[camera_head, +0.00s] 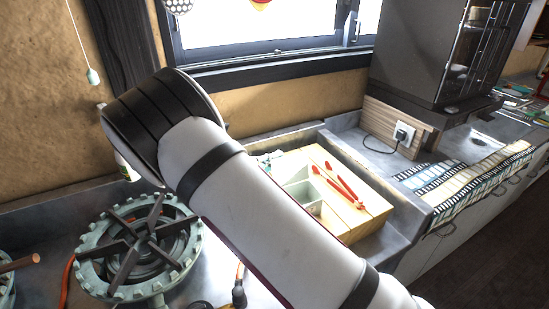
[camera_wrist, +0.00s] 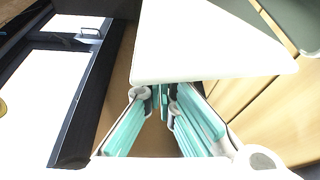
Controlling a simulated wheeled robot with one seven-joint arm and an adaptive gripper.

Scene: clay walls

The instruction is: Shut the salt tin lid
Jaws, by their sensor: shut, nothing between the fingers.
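A large plain white panel (camera_wrist: 205,45) fills the upper middle of the wrist view, close to the camera. It may be part of the salt tin or its lid, but I cannot tell which. My gripper (camera_wrist: 162,95) shows in the wrist view with its pale teal-padded fingers together and nothing between them. Its tips reach the panel's lower edge, and I cannot tell whether they touch it. In the head view my arm crosses the middle and my gripper does not show. I cannot make out a salt tin there.
A stove burner (camera_head: 138,243) stands at left. A pale wooden board (camera_head: 325,165) with grey compartments and red tongs (camera_head: 340,184) lies right of my arm. A dark cabinet (camera_head: 425,50) and striped cloth (camera_head: 470,180) are further right. The window frame (camera_wrist: 92,75) shows left in the wrist view.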

